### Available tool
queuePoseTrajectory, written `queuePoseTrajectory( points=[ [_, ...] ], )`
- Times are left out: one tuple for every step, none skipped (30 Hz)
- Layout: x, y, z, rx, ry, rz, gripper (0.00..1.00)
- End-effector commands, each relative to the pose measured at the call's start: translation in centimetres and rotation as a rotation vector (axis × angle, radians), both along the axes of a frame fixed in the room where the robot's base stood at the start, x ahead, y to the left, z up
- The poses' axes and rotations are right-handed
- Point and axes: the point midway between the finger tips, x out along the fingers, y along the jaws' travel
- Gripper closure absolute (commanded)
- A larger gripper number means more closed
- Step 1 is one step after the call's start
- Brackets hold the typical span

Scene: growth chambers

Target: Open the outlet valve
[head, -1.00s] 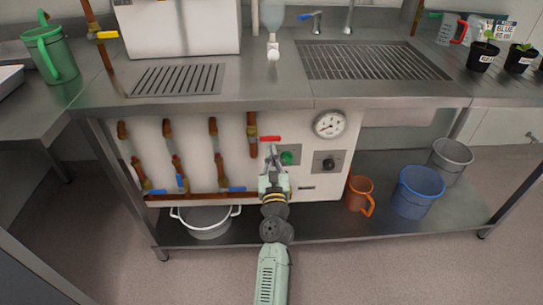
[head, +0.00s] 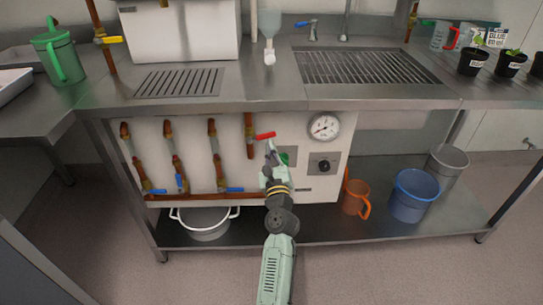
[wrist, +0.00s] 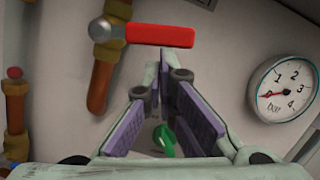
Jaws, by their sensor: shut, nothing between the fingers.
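A valve with a red lever handle (head: 265,135) sits on a vertical copper pipe (head: 249,140) at the panel. No label shows which valve is the outlet. In the wrist view the red handle (wrist: 160,35) lies crosswise to its pipe (wrist: 102,80). My gripper (head: 271,150) is shut and empty, with its fingertips just below the handle. The wrist view shows the fingertips (wrist: 162,58) together under the handle's right part. I cannot tell whether they touch it.
A pressure gauge (head: 323,127) and a black knob (head: 323,166) are right of my gripper. Several blue-handled valves (head: 179,182) are at left. The bench top (head: 270,90) overhangs above; an orange jug (head: 355,197) stands below right.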

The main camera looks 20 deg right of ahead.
Motion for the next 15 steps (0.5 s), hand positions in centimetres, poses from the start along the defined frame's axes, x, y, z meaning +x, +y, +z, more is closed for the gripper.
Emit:
queuePoseTrajectory(
  points=[
    [0.1, -0.1, 0.5, -0.041, 0.008, -0.001, 1.00],
    [0.2, -0.2, 0.7, -0.069, 0.016, -0.001, 1.00],
    [0.2, -0.3, 1.0, -0.105, 0.026, -0.001, 1.00],
    [0.2, -0.3, 1.2, -0.133, 0.034, -0.001, 1.00],
    [0.2, -0.3, 1.4, -0.161, 0.042, -0.001, 1.00],
    [0.2, -0.3, 1.7, -0.198, 0.053, -0.002, 1.00],
    [0.2, -0.3, 1.9, -0.225, 0.061, -0.002, 1.00],
    [0.2, -0.3, 2.1, -0.253, 0.069, -0.001, 1.00],
    [0.2, -0.4, 2.4, -0.290, 0.079, -0.002, 1.00],
    [0.2, -0.4, 2.6, -0.317, 0.087, -0.001, 1.00],
    [0.2, -0.4, 2.8, -0.343, 0.095, -0.001, 1.00],
    [0.2, -0.3, 3.1, -0.381, 0.107, -0.001, 1.00],
    [0.2, -0.3, 3.3, -0.409, 0.114, -0.002, 1.00],
    [0.2, -0.3, 3.5, -0.435, 0.122, -0.001, 1.00],
    [0.2, -0.2, 3.7, -0.471, 0.132, -0.001, 1.00]
  ],
)
